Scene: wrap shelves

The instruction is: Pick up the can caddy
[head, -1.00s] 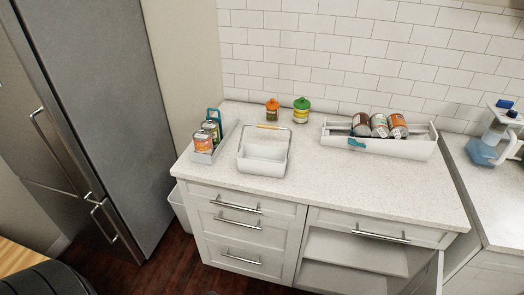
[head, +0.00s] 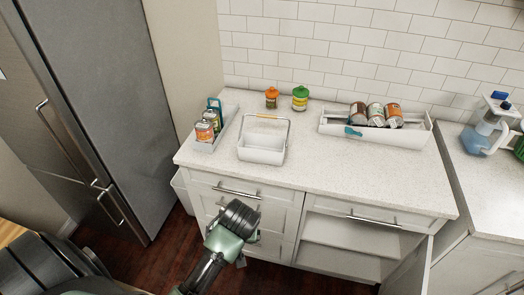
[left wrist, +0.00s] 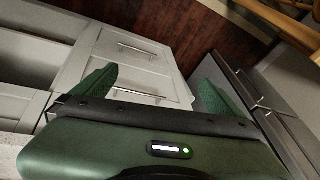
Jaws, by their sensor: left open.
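Two holders on the counter contain cans, and I cannot tell for sure which is the can caddy. A narrow grey caddy (head: 203,147) with a teal handle stands at the counter's left end with upright cans (head: 205,131). A long white caddy (head: 372,134) with a teal clip stands at the back right; three cans (head: 375,115) lie in it. My left gripper (head: 250,250) is in front of the drawers, below the counter and apart from both. In the left wrist view its green fingers (left wrist: 155,80) are spread with nothing between them. My right gripper is out of view.
An empty white basket (head: 262,155) with a raised handle stands between the caddies. Orange-lidded (head: 271,98) and green-lidded (head: 300,99) jars stand behind it. The fridge (head: 95,110) is on the left; a cabinet door (head: 408,268) stands open at right. The counter's front middle is clear.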

